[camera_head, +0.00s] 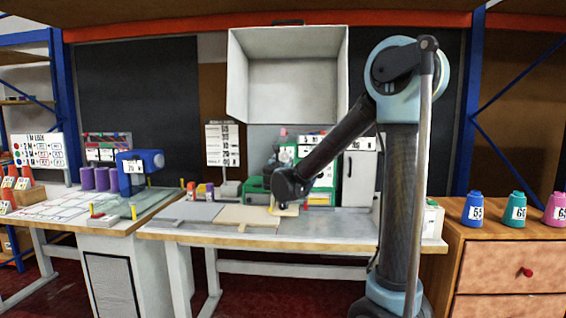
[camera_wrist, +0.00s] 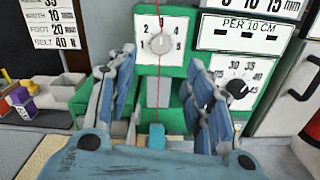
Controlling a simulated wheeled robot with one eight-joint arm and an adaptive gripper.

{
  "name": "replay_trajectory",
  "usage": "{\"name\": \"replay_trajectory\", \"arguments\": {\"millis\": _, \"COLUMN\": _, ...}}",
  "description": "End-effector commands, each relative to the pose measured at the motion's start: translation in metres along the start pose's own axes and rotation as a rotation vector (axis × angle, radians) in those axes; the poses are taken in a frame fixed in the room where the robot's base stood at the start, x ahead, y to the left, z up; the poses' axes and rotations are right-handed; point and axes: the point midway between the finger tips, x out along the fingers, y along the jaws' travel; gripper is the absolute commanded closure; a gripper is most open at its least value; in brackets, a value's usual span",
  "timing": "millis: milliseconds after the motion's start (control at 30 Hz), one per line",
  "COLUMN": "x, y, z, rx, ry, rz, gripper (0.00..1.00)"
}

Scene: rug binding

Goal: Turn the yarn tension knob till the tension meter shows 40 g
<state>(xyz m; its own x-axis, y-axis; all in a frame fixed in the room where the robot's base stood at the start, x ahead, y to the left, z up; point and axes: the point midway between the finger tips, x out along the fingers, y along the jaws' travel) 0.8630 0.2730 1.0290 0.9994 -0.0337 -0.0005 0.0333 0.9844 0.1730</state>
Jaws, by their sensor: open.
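In the wrist view a white dial plate with a grey-white round knob (camera_wrist: 160,43) stands upright on a green panel, with numbers around it. Its pointer appears to point up. To the right a second white dial (camera_wrist: 237,88) has a black centre and numbers including 30, 35 and 45; I cannot tell surely what it reads or whether it is the tension meter. My gripper (camera_wrist: 158,80) is open and empty, its fingers spread below and either side of the round knob, apart from it. In the head view my gripper (camera_head: 290,195) is in front of the green unit (camera_head: 322,198), partly hiding it.
A red thread (camera_wrist: 157,95) runs down the panel between my fingers. A "PER 10 CM" display (camera_wrist: 248,35) is at upper right, beside a white cabinet (camera_wrist: 300,95). Yarn cones (camera_head: 515,207) are far right.

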Motion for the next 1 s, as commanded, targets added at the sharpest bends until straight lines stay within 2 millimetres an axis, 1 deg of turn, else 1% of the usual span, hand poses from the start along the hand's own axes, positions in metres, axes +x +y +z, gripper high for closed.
{"name": "replay_trajectory", "arguments": {"millis": 33, "x": 0.010, "y": -0.001, "z": 0.000, "rx": 0.000, "ry": 0.000, "rz": -0.003, "gripper": 0.53}}
{"name": "replay_trajectory", "arguments": {"millis": 300, "x": 0.057, "y": -0.001, "z": 0.000, "rx": 0.001, "ry": 0.000, "rz": -0.002, "gripper": 0.53}}
{"name": "replay_trajectory", "arguments": {"millis": 500, "x": 0.084, "y": -0.001, "z": 0.000, "rx": 0.001, "ry": 0.000, "rz": -0.002, "gripper": 0.53}}
{"name": "replay_trajectory", "arguments": {"millis": 700, "x": 0.096, "y": -0.001, "z": 0.000, "rx": 0.001, "ry": 0.000, "rz": -0.001, "gripper": 0.53}}
{"name": "replay_trajectory", "arguments": {"millis": 1000, "x": 0.098, "y": -0.001, "z": 0.000, "rx": 0.001, "ry": 0.000, "rz": -0.001, "gripper": 0.53}}
